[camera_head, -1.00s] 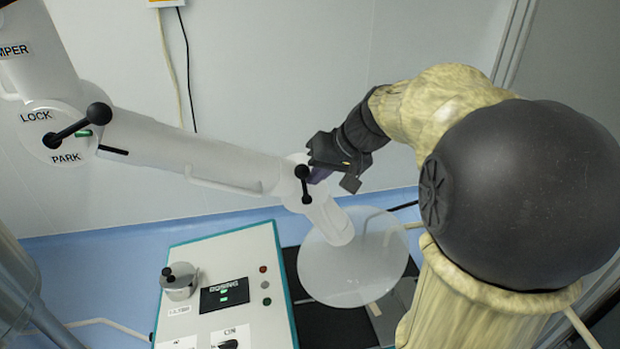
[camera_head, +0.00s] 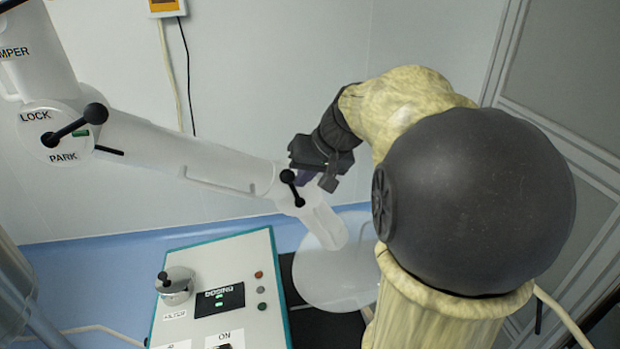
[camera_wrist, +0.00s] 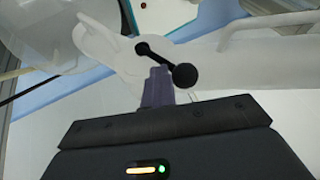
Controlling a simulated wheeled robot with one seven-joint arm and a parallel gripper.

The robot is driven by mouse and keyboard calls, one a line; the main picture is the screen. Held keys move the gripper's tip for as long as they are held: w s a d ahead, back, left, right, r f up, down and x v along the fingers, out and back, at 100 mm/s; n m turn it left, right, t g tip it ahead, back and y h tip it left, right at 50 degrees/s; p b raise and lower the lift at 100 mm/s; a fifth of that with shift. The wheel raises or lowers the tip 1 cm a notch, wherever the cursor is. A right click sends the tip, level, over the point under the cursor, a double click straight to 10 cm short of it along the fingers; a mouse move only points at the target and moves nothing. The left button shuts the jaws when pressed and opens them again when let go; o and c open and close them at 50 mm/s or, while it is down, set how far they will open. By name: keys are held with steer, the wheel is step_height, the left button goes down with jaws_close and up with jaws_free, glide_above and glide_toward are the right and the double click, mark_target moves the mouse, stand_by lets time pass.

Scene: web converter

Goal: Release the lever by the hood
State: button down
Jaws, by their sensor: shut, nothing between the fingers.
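The lever by the hood is a black bar with a ball at each end (camera_head: 293,188), on the end joint of a white jointed arm (camera_head: 190,157). The round translucent hood (camera_head: 335,278) hangs just below that joint. My gripper (camera_head: 308,178) is right beside the lever, on its right. In the wrist view, the shut purple fingers of my gripper (camera_wrist: 158,86) point at the middle of the lever (camera_wrist: 165,60), and the larger ball is to their right. The fingers hold nothing. I cannot tell whether they touch the bar.
Another black lever (camera_head: 75,125) sits between LOCK and PARK labels on the upper joint. A teal-edged control console (camera_head: 215,320) with a knob and small display stands below. A wall and a panelled door (camera_head: 570,75) stand behind; my arm covers much of the right.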

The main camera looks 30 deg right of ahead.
steer(key=shift+f, duration=0.1)
steer(key=shift+s+d+f+b, duration=0.15)
steer(key=shift+d+b, duration=0.35)
steer(key=shift+d, duration=0.15)
steer(key=shift+d, duration=0.1)
steer(key=d+b+v, duration=0.1)
steer(key=b+v, duration=0.1)
steer(key=v, duration=1)
steer(key=shift+d, duration=0.25)
steer(key=shift+f, duration=0.1)
